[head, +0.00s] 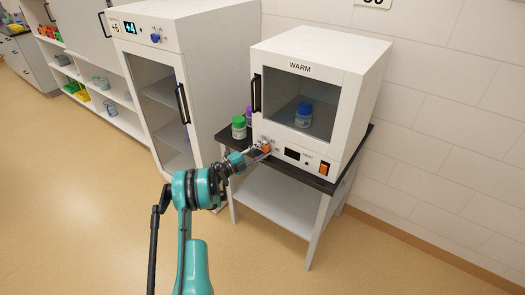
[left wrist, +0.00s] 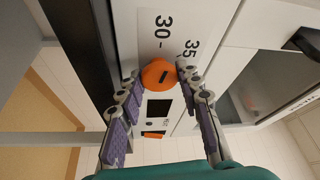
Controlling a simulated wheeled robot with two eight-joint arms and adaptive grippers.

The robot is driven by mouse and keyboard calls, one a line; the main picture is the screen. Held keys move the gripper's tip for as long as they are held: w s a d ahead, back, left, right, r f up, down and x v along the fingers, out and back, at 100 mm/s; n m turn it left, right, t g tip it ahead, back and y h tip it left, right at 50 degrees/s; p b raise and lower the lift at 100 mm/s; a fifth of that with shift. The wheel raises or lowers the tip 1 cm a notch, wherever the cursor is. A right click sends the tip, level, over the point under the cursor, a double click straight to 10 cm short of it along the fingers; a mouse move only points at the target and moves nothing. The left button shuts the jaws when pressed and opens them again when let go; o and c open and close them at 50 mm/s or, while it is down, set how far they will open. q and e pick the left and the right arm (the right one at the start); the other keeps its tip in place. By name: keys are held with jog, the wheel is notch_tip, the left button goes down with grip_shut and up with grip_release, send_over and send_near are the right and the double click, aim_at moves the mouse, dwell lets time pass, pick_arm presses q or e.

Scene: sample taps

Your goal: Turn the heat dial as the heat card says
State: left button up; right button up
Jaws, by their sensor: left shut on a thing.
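The orange heat dial (head: 266,148) is on the front panel of the white WARM cabinet (head: 337,155), at its lower left. In the left wrist view the dial (left wrist: 158,73) has a short dark mark and sits beside printed 30 and 35 marks; the picture is turned, and I cannot tell the exact setting. My left gripper (head: 263,153) is shut on the dial, with a finger on each side of it in the wrist view (left wrist: 159,79). A white card (head: 374,2) on the wall is cut off by the top edge, so its figure is only partly seen. My right gripper is not in view.
The panel also has a dark display (head: 292,155) and an orange switch (head: 323,169). A blue-lidded jar (head: 304,114) stands inside the cabinet. A green-lidded jar (head: 239,127) stands on the table left of it. A taller white cabinet (head: 189,60) stands to the left.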

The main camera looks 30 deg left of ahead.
pick_arm(q)
jog(key=shift+n+t, duration=0.5)
jog(key=shift+n, duration=0.8)
jog(key=o, duration=1.1)
jog(key=shift+f, duration=0.1)
jog(key=v, duration=1.2)
jog(key=shift+d, duration=0.1)
